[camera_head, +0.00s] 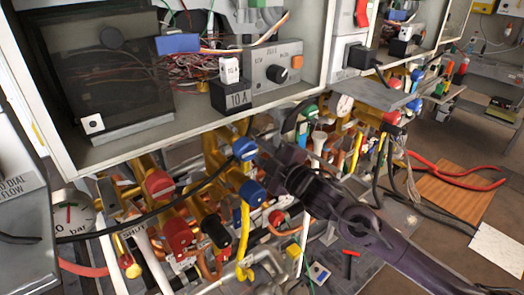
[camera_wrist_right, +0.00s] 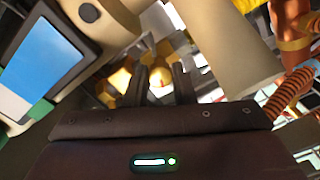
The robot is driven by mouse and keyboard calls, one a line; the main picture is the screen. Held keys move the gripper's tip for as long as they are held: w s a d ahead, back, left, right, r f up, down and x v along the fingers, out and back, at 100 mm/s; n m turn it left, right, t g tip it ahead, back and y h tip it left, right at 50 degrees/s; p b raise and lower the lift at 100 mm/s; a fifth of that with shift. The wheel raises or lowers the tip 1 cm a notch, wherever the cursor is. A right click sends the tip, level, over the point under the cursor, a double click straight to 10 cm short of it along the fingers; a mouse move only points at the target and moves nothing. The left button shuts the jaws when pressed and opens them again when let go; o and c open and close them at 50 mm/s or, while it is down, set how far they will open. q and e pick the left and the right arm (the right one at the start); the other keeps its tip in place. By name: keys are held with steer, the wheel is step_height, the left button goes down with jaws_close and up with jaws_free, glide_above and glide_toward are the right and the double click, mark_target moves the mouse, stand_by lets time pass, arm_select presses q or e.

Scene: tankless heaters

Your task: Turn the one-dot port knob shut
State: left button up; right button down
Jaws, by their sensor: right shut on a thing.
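Brass valves with coloured knobs sit under the heater case in the head view. A blue knob (camera_head: 245,148) is up near the case edge, and another blue knob (camera_head: 252,193) is below it. Red knobs (camera_head: 159,185) (camera_head: 178,235) and a black knob (camera_head: 215,230) are to the left. I cannot read which knob has one dot. My right gripper (camera_head: 264,166) reaches in from the right beside the blue knobs, its tips partly hidden. In the right wrist view, its two dark fingers (camera_wrist_right: 158,80) stand a little apart, closed on a small part among brass fittings (camera_wrist_right: 118,78); its identity is unclear.
The open heater case (camera_head: 200,135) overhangs the valves. A black cable (camera_head: 130,220) crosses in front of them, and yellow and white pipes crowd below. Red-handled pliers (camera_head: 460,175) lie at right. A blue-and-white panel (camera_wrist_right: 40,65) is close by at left in the wrist view.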

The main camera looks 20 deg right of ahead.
steer(key=shift+a+m+p, duration=0.15)
steer(key=shift+m+p, duration=5.75)
steer(key=shift+m, duration=1.2)
steer(key=c, duration=1.2)
jaws_free()
steer(key=shift+s+f, duration=0.1)
